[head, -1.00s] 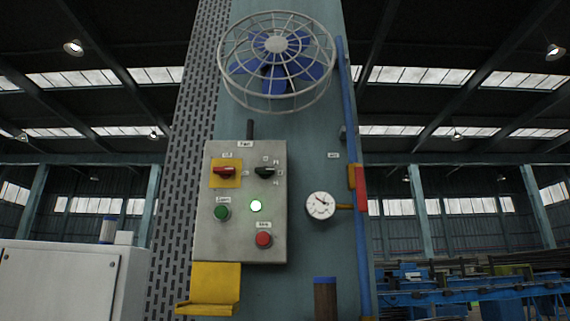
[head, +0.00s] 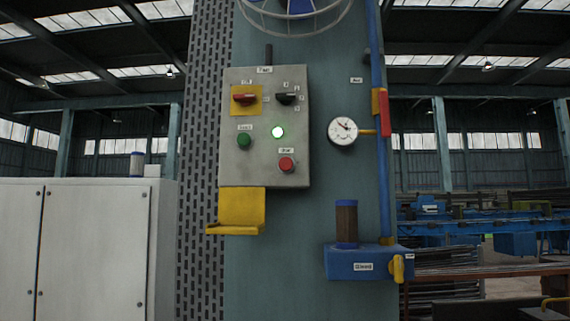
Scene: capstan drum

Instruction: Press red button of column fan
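The red button (head: 286,165) sits at the lower right of a grey control box (head: 261,177) on the column (head: 300,235). Neither of my grippers is in view.
A yellow bracket (head: 241,208) sits below the box. A gauge (head: 342,131) and blue pipe (head: 378,160) run up the right side. A blue box (head: 352,264) juts out lower right. A white cabinet (head: 85,240) stands left.

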